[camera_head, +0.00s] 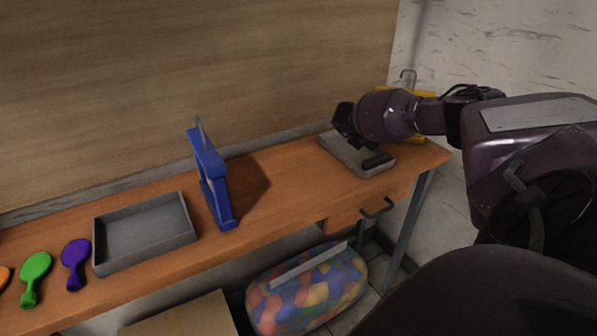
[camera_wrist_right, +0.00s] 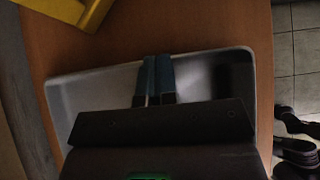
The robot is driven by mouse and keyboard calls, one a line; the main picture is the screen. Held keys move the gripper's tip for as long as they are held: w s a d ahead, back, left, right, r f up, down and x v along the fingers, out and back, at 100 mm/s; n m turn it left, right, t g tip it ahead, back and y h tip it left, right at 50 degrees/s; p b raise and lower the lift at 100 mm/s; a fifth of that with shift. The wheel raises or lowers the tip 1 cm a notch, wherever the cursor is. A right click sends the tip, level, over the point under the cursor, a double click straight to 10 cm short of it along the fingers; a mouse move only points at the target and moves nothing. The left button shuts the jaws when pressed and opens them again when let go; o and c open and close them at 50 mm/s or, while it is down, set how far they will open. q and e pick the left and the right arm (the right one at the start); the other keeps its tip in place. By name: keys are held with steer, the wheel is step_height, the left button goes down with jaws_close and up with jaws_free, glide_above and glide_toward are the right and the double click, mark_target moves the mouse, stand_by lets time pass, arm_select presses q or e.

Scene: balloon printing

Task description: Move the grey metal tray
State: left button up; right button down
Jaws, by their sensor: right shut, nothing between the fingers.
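A grey metal tray (camera_head: 144,234) lies on the left part of the wooden workbench, empty. A second grey tray (camera_head: 349,157) sits at the bench's right end, under my right gripper (camera_head: 354,136). In the right wrist view the same right-hand tray (camera_wrist_right: 100,85) lies beneath the gripper. The gripper's two blue-grey fingers (camera_wrist_right: 155,80) are together with nothing between them. Whether they touch the tray floor I cannot tell. A dark object or shadow (camera_head: 378,159) shows at that tray's right side. My left gripper is not in view.
A blue upright stand (camera_head: 208,178) stands between the trays. Green (camera_head: 35,275) and purple (camera_head: 75,262) balloon-shaped pieces lie left of the left tray. A yellow object (camera_wrist_right: 72,10) lies behind the right tray. A bag of colourful balloons (camera_head: 308,293) is below the bench.

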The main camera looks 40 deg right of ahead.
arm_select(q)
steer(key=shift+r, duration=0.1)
arm_select(e)
steer(key=shift+s+d+f, duration=0.15)
steer(key=shift+d, duration=0.1)
arm_select(q)
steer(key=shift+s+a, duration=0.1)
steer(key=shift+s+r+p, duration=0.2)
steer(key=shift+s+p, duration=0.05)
steer(key=shift+p, duration=0.5)
arm_select(e)
steer(key=v, duration=1.1)
steer(key=shift+d, duration=0.1)
